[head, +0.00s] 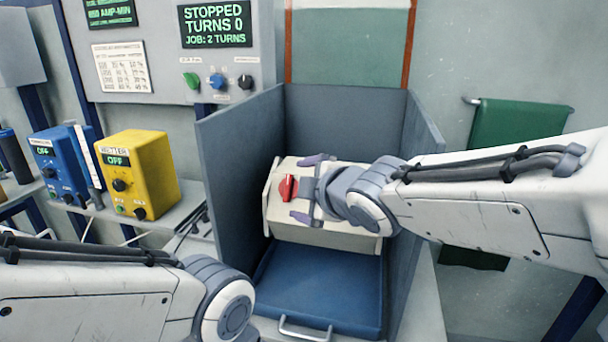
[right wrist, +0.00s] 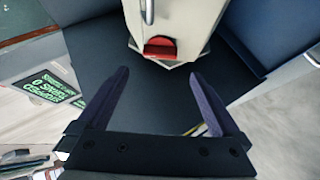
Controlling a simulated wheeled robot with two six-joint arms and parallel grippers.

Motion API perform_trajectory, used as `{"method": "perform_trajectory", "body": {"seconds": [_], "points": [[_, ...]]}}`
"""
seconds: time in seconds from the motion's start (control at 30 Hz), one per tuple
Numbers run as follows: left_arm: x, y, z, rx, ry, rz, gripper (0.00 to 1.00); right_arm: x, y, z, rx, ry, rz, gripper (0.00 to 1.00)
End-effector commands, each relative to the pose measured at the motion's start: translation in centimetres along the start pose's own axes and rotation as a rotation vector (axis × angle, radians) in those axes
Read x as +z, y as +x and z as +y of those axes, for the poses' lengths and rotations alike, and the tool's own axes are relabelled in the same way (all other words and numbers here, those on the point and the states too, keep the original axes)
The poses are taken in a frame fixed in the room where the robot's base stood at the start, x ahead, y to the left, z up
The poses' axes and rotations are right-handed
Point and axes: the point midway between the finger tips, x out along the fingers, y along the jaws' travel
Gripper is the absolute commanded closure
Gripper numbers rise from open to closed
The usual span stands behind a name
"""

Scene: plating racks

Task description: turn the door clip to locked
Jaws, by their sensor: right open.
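The door clip (head: 287,188) is a small red knob on the top of a cream box. The box (head: 345,238) sits inside a grey-walled bay. In the right wrist view the red clip (right wrist: 160,47) shows at the end of the cream body, ahead of the fingers. My right gripper (head: 297,189) is open, with one purple-grey finger on each side of the clip's line. In the right wrist view the gripper (right wrist: 160,73) has empty space between its fingertips, apart from the clip. Only my left arm's links show; its gripper is out of view.
Grey walls (head: 240,165) stand left, right and behind the box. A blue tray (head: 318,285) with a metal handle lies in front. A yellow unit (head: 140,175) and a blue unit (head: 58,165) stand on the left shelf. A panel (head: 165,60) reads STOPPED. A green cloth (head: 515,122) hangs right.

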Motion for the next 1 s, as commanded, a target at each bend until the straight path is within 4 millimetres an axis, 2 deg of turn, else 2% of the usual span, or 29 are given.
{"method": "perform_trajectory", "body": {"seconds": [0.03, 0.3, 0.5, 0.87, 0.97, 1.0], "points": [[-0.1, -1.7, 0.1, 0.000, 0.000, 0.000, 1.00, -0.2, -1.8, 0.8, 0.002, 0.000, 0.000, 0.00], [-0.3, -4.7, 0.3, 0.000, 0.000, 0.000, 1.00, -0.2, -3.1, 0.3, -0.006, 0.003, 0.006, 0.00], [-0.3, -5.4, 0.4, 0.000, 0.000, 0.000, 1.00, 0.0, -3.5, 0.1, -0.001, 0.002, -0.001, 0.00], [-0.3, -5.4, 0.4, 0.000, 0.000, 0.000, 1.00, 0.0, -3.5, -0.1, -0.006, 0.007, -0.002, 0.00], [-0.3, -6.1, 0.4, 0.000, 0.000, 0.000, 1.00, -0.3, -3.9, -1.2, -0.067, 0.070, -0.016, 0.00], [-0.3, -6.6, 0.5, 0.000, 0.000, 0.000, 1.00, -0.5, -4.2, -2.1, -0.117, 0.123, -0.030, 0.00]]}}
